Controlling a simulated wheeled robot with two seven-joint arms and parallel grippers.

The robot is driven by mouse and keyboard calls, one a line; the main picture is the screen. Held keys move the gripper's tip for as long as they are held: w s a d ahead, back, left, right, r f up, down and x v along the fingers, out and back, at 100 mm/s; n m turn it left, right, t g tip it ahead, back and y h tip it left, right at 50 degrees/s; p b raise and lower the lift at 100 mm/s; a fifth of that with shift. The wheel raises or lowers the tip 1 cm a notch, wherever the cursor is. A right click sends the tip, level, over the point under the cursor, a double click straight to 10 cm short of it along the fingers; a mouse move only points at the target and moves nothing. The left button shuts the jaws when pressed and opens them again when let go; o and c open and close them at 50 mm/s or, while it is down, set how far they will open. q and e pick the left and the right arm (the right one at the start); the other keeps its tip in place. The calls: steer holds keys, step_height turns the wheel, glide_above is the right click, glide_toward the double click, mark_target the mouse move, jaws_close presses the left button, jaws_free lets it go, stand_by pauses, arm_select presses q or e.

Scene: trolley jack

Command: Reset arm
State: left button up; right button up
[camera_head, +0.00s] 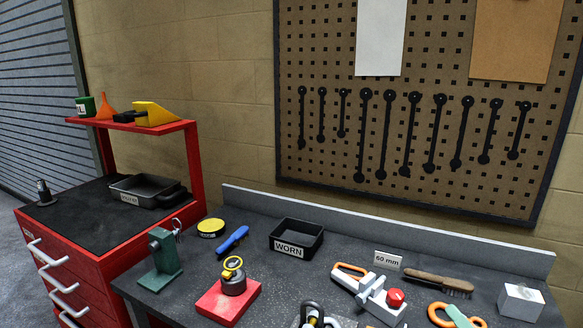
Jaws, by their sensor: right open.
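My right gripper (317,317) shows only in part at the bottom edge of the head view, as dark and pale metal pieces low over the front of the grey bench (205,275). It is open, and I see nothing held between its fingers; its arm is out of frame. My left gripper is not in view. Right of my right gripper lies a white tool with an orange handle and red knob (370,288). Left of it, a red block (215,303) carries a dark round part with a yellow ring (233,275).
A black tray marked WORN (297,238), blue tool (233,239), yellow tin (211,228) and green stand (162,258) occupy the bench. A brush (438,281), orange-and-teal tool (455,315) and pale block (520,300) stand right. A red cabinet (85,275) is left; a pegboard (440,65) hangs behind.

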steer(key=s+d+f+m+g+h, duration=0.1)
steer(key=s+f+m+g+h, duration=0.7)
steer(key=m, duration=1.2)
steer(key=s+a+f+m+g+y, duration=0.2)
steer(key=s+a+f+m+g, duration=0.1)
steer(key=s+a, duration=0.3)
steer(key=s+a+f+m+g+y, duration=0.2)
steer(key=s+a+f+m+g, duration=0.15)
steer(key=s, duration=0.45)
step_height(320, 180, down, 28)
steer(key=s+g+b, duration=0.2)
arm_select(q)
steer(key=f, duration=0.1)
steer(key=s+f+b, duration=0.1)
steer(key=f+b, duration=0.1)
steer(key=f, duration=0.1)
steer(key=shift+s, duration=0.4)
arm_select(e)
steer(key=s+d+f, duration=0.2)
steer(key=s+f, duration=1.3)
steer(key=shift+d+f+n+g, duration=0.15)
steer(key=shift+f+n+g, duration=0.2)
steer(key=shift+g, duration=0.1)
